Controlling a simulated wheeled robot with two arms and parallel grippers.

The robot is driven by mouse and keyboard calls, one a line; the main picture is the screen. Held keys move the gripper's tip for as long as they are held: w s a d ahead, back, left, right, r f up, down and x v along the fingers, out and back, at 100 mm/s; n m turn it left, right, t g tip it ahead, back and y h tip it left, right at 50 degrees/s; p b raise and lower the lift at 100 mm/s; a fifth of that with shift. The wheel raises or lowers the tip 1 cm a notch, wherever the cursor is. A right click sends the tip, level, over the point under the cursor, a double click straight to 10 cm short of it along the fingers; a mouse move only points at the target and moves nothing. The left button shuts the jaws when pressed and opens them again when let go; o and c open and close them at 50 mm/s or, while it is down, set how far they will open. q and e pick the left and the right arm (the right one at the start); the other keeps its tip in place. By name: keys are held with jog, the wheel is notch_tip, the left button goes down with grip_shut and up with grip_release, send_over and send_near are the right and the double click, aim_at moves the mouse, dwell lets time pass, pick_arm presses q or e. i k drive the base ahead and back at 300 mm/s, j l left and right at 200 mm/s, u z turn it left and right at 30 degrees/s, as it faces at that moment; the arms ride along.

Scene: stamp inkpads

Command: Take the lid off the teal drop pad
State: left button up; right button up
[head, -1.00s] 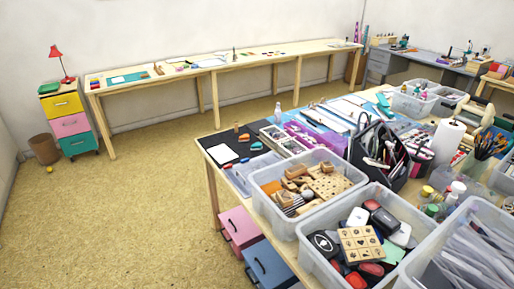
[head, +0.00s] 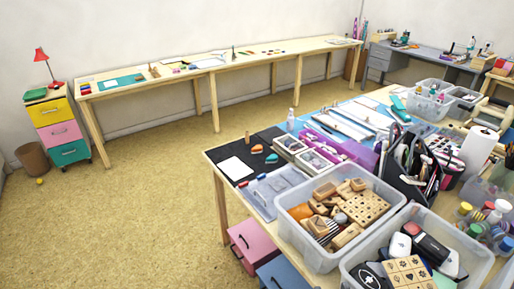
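A small teal drop-shaped pad (head: 271,158) lies on the black mat (head: 213,155) at the near table's far left corner. An orange pad (head: 257,149) of similar shape lies just behind it. Both are small here, and I cannot make out the seam between lid and base. Neither of my grippers is in view.
A clear crate of wooden stamps (head: 290,222) and a crate of dark pads (head: 350,268) stand on the near table (head: 222,190). A white sheet (head: 235,168) lies beside the pads. Pink drawers (head: 250,245) sit underneath. The floor (head: 150,200) to the left is open.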

aim_at(272, 157)
jog(key=i+j, duration=0.95)
jog(key=j, duration=0.15)
jog(key=i+j, duration=1)
jog(key=z, duration=0.05)
